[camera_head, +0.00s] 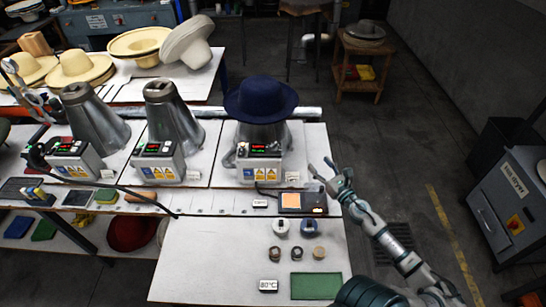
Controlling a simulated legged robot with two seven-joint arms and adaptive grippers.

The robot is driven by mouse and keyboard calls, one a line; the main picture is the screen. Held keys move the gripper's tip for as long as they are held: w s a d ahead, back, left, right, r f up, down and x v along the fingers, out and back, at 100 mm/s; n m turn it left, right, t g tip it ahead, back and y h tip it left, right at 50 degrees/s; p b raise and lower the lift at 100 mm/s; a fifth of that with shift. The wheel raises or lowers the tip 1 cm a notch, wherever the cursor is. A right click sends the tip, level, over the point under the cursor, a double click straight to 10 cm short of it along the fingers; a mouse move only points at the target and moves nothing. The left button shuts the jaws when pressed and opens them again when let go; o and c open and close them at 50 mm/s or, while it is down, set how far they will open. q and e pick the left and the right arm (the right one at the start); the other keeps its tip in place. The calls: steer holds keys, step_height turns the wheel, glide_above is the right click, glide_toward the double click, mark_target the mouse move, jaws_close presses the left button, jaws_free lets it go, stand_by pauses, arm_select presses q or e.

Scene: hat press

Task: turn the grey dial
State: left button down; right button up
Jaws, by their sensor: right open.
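A pale grey round knob-like piece (280,226) sits on the white lower table, left of a similar bluish one (309,227). Which piece is the grey dial is hard to tell at this size. My right gripper (322,173) is open and empty, at the right edge of the bench, above and to the right of these pieces and apart from them. My right arm comes in from the lower right. My left gripper does not show.
Several small round pieces (296,253) stand in a row below, above a green mat (315,286) and an 80°C sign (268,285). A dark box with a display (303,203) lies near my right gripper. A navy hat (260,99) sits on the right press. Floor right is mostly clear.

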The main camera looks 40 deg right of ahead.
steer(key=a+n+y+b, duration=0.1)
steer(key=a+n+y, duration=0.2)
steer(key=a+y, duration=0.15)
steer(key=b, duration=0.2)
glide_toward(274, 146)
steer(key=w, duration=0.2)
steer(key=shift+g, duration=0.3)
steer(key=w, duration=0.2)
steer(key=w+b, duration=0.1)
steer(key=w, duration=0.1)
steer(key=shift+w+d, duration=0.15)
steer(key=shift+d, duration=0.15)
steer(key=w, duration=0.1)
steer(key=w+a, duration=0.1)
steer(key=w, duration=0.1)
steer(key=shift+w+a+r+b, duration=0.15)
steer(key=shift+a+r+b, duration=0.05)
steer(key=shift+r+b, duration=0.15)
steer(key=shift+w+a, duration=0.1)
steer(key=shift+w, duration=0.45)
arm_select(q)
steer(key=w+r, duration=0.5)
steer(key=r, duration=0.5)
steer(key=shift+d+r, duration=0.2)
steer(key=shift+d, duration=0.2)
arm_select(e)
steer(key=shift+d+f, duration=0.25)
steer(key=shift+d, duration=0.25)
